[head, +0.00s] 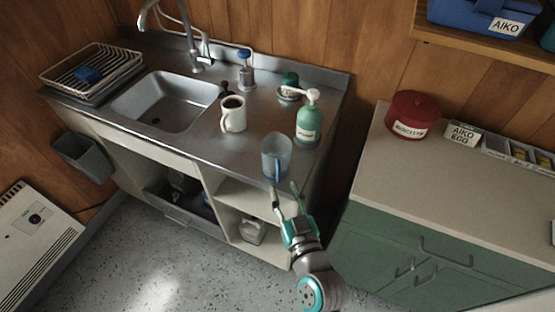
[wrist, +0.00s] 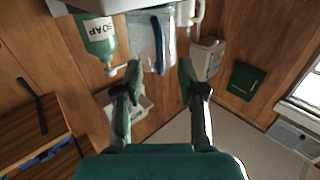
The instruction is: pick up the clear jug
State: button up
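The clear jug (head: 277,152) stands upright near the front edge of the steel counter, to the right of the sink. In the wrist view the clear jug (wrist: 142,40) shows upside down, with a blue handle (wrist: 157,44) facing my gripper. My gripper (head: 283,188) is just in front of the counter edge, short of the jug. It is open and empty. In the wrist view the fingertips (wrist: 160,68) are spread on either side of the handle's line, with the jug beyond them. I see no contact with it.
A green soap bottle (head: 308,118) stands close behind and right of the jug. A white mug (head: 233,114) with dark contents is to its left, near the sink (head: 168,100). A beige-topped green cabinet (head: 440,180) stands to the right, holding a red tin (head: 412,112).

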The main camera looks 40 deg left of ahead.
aim_at(279, 178)
jog(key=shift+x, duration=2.7)
jog(key=shift+r, duration=0.15)
grip_shut()
